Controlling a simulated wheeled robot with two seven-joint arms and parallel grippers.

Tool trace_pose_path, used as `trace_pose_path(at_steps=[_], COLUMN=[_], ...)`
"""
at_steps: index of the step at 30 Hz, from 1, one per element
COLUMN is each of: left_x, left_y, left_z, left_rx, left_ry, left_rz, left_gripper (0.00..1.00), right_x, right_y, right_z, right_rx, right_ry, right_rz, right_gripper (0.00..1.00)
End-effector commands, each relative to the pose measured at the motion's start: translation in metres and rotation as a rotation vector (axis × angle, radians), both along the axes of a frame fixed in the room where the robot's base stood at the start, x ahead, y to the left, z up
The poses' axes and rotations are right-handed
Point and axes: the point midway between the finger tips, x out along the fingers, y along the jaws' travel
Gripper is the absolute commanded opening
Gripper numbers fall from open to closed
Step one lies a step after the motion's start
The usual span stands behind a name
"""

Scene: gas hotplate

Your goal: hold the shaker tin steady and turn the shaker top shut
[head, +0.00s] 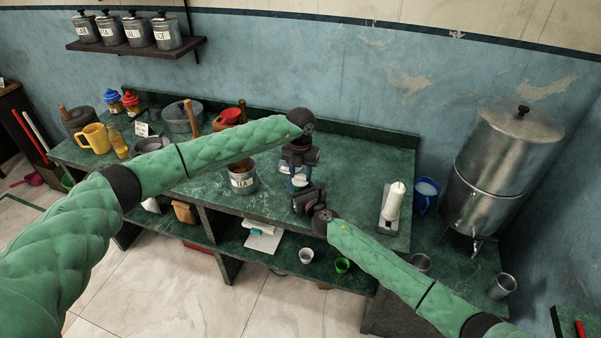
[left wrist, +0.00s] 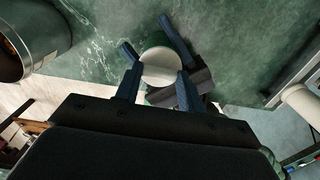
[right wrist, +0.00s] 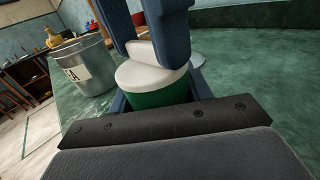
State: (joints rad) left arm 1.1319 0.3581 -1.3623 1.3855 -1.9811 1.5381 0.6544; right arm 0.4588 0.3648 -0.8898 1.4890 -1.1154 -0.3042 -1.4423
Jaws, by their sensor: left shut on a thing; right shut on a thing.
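The shaker has a green tin (right wrist: 160,95) and a white top (right wrist: 150,73). It stands upright at the counter's front part. In the head view it is small and mostly hidden between my grippers. My left gripper (head: 299,168) comes from above and is shut on the white top, which also shows in the left wrist view (left wrist: 162,65). My right gripper (head: 300,186) comes from the front right and is shut around the green tin below the top. In the right wrist view its fingers lie on both sides of the tin. The top sits on the tin; I cannot tell how tightly.
A metal tin marked TEA (head: 242,178) stands close to the left on the green counter (head: 345,165). A white, candle-like thing on a stand (head: 393,203) and a blue jug (head: 426,194) are to the right. A large metal urn (head: 500,170) stands farther right. The counter between is clear.

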Motion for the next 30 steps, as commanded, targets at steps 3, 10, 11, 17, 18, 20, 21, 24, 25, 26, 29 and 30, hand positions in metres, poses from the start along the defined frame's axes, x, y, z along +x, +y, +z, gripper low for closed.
trace_pose_path(at_steps=[3, 10, 11, 17, 18, 20, 21, 24, 25, 26, 29, 30], left_x=[0.000, 0.000, 0.000, 0.001, 0.001, 0.001, 0.001, 0.001, 0.001, 0.001, 0.001, 0.001], left_y=[0.000, 0.000, 0.000, 0.000, 0.000, 0.000, 0.000, 0.000, 0.001, 0.001, 0.000, 0.001], left_z=[0.000, 0.000, 0.000, 0.005, 0.008, 0.016, 0.022, 0.040, 0.046, 0.052, 0.071, 0.078], left_rx=[0.000, 0.000, 0.000, 0.000, 0.001, 0.001, -0.001, -0.001, 0.000, 0.000, -0.001, 0.001], left_ry=[0.000, 0.000, 0.000, -0.001, -0.001, -0.001, -0.002, -0.002, -0.002, -0.002, -0.002, -0.001], left_rz=[0.001, 0.002, 0.002, 0.002, 0.002, 0.002, 0.002, 0.002, 0.002, 0.002, 0.001, 0.001], left_gripper=[0.45, 0.62, 0.62, 0.62, 0.62, 0.62, 0.62, 0.62, 0.62, 0.62, 0.62, 0.62], right_x=[0.000, 0.000, 0.000, 0.000, 0.000, 0.000, 0.000, 0.000, 0.000, 0.000, 0.000, 0.000], right_y=[0.000, 0.000, 0.000, 0.000, 0.000, 0.000, 0.000, 0.000, 0.000, 0.000, 0.000, 0.000], right_z=[0.000, 0.000, 0.000, 0.000, 0.000, 0.000, 0.000, 0.000, 0.000, 0.000, 0.000, 0.000], right_rx=[0.000, 0.000, 0.000, 0.000, 0.000, 0.000, 0.000, 0.000, 0.000, 0.000, 0.000, 0.000], right_ry=[0.000, 0.000, 0.000, 0.000, 0.000, 0.000, 0.000, 0.000, 0.000, 0.000, 0.000, 0.000], right_rz=[0.000, 0.000, 0.000, 0.000, 0.000, 0.000, 0.000, 0.000, 0.000, 0.000, 0.000, 0.000], right_gripper=[0.24, 0.24, 0.24, 0.24, 0.24, 0.24, 0.24, 0.24, 0.24, 0.24, 0.24, 0.24])
